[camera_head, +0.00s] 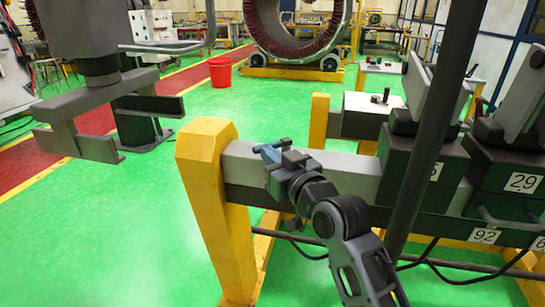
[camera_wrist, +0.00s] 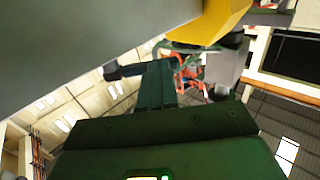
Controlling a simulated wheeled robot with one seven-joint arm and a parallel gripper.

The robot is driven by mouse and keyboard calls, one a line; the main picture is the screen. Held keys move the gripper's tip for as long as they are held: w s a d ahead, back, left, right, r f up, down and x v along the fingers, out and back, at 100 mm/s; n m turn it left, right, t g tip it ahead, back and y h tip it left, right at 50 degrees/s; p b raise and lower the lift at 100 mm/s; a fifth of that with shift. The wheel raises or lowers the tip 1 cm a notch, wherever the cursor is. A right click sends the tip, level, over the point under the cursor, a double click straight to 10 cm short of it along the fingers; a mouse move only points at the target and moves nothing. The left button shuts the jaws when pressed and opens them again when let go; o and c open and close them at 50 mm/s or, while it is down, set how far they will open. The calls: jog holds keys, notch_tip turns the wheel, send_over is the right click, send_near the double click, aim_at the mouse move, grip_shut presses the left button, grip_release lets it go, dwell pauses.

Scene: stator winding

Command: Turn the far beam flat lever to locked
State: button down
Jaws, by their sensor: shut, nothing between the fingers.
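My gripper (camera_head: 270,154) is over the left end of the near grey beam (camera_head: 345,170), close to its yellow end post (camera_head: 208,170). Its fingers are shut with nothing between them. In the wrist view the dark green fingers (camera_wrist: 155,88) stand up from the gripper body, below the grey surface (camera_wrist: 80,40) and the yellow part (camera_wrist: 220,18). A short dark piece (camera_wrist: 114,72) shows beside the fingertips; I cannot tell whether it touches them. Behind is the far beam (camera_head: 350,124), with a small dark upright handle (camera_head: 386,96) on a pale-topped box. I cannot make out which part is the flat lever.
Dark numbered blocks (camera_head: 515,180) sit along the right of the near beam. A dark post (camera_head: 435,130) crosses the view. A grey fixture with flat plates (camera_head: 75,140) hangs at the left. Green floor is open at the left; a red bucket (camera_head: 221,74) stands beyond.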

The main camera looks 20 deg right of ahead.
aim_at(255, 148)
jog(key=shift+w+a, duration=0.1)
jog(key=shift+a, duration=0.05)
jog(key=shift+w+a+b, duration=0.25)
jog(key=shift+w, duration=0.55)
jog(key=shift+w+a+b, duration=0.25)
jog(key=shift+w+b, duration=0.05)
jog(key=shift+w, duration=0.5)
jog(key=shift+w+a+b, duration=0.25)
jog(key=shift+w, duration=0.55)
jog(key=shift+w, duration=0.1)
jog(key=shift+a, duration=0.1)
